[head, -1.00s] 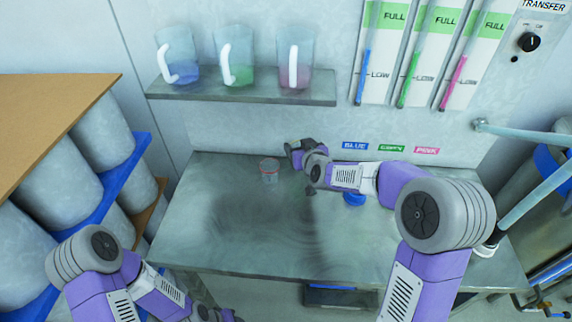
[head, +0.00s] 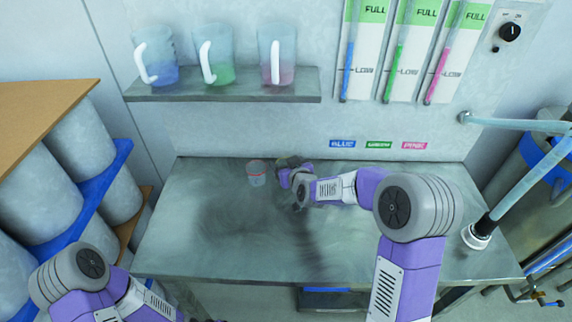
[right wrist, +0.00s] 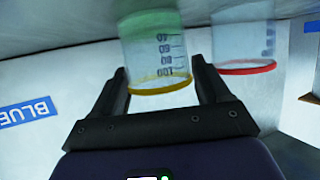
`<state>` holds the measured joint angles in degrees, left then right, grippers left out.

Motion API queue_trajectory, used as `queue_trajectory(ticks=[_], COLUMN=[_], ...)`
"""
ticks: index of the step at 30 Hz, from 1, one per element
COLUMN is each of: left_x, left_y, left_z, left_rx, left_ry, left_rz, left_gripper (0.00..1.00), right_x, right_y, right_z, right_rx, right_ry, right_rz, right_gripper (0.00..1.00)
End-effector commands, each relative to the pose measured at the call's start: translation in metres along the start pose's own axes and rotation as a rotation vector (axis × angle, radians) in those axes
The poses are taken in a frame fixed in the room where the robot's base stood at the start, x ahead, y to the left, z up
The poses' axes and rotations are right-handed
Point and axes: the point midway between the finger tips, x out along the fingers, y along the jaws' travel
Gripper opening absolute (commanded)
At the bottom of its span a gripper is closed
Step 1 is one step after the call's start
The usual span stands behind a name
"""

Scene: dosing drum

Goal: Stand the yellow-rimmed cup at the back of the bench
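The yellow-rimmed cup (right wrist: 158,60) stands upright between the fingers of my right gripper (right wrist: 160,75) in the right wrist view. It is clear, with a green tint and scale marks. Both fingers lie close against its sides, so the gripper looks shut on it. In the head view the cup (head: 285,161) shows only partly behind my right gripper (head: 284,174), over the back of the bench (head: 190,225). Whether its base touches the bench cannot be told. My left gripper is out of the picture; only its arm shows at bottom left.
A red-rimmed cup (head: 256,174) stands just left of the yellow-rimmed one; it also shows in the right wrist view (right wrist: 245,45). A shelf (head: 220,97) above holds three jugs. Wall labels, including the blue one (head: 343,144), sit behind the bench. The bench's left part is clear.

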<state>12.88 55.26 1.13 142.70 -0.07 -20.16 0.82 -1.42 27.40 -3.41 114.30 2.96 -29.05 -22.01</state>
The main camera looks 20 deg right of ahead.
Motion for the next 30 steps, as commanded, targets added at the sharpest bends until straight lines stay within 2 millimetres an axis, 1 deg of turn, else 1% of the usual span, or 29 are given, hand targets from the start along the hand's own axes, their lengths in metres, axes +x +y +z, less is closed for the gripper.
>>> queue_trajectory(ticks=[1, 2, 3, 10, 14, 17, 27, 30], left_x=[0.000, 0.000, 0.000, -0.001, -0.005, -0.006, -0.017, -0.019], left_y=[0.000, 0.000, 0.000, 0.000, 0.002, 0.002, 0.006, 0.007], left_z=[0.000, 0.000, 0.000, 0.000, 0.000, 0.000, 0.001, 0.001], left_rx=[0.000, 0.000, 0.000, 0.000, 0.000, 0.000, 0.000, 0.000], left_ry=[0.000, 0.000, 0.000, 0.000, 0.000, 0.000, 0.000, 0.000], left_rz=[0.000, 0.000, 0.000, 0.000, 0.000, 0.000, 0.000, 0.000], left_gripper=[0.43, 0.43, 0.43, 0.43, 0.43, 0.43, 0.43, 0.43], right_x=[0.000, 0.000, 0.000, 0.000, -0.003, -0.017, -0.088, -0.104], right_y=[0.000, 0.000, 0.000, 0.000, 0.000, 0.000, 0.000, 0.000], right_z=[0.000, 0.000, 0.000, -0.001, -0.005, -0.005, -0.005, -0.005], right_rx=[0.000, 0.000, 0.000, 0.000, 0.000, 0.000, 0.000, 0.000], right_ry=[0.000, 0.000, 0.000, 0.000, 0.000, 0.000, 0.003, 0.002], right_rz=[0.000, 0.000, 0.000, 0.000, 0.000, 0.000, 0.000, 0.000], right_gripper=[0.84, 0.89, 0.90, 0.90, 0.90, 0.90, 0.90, 0.90])
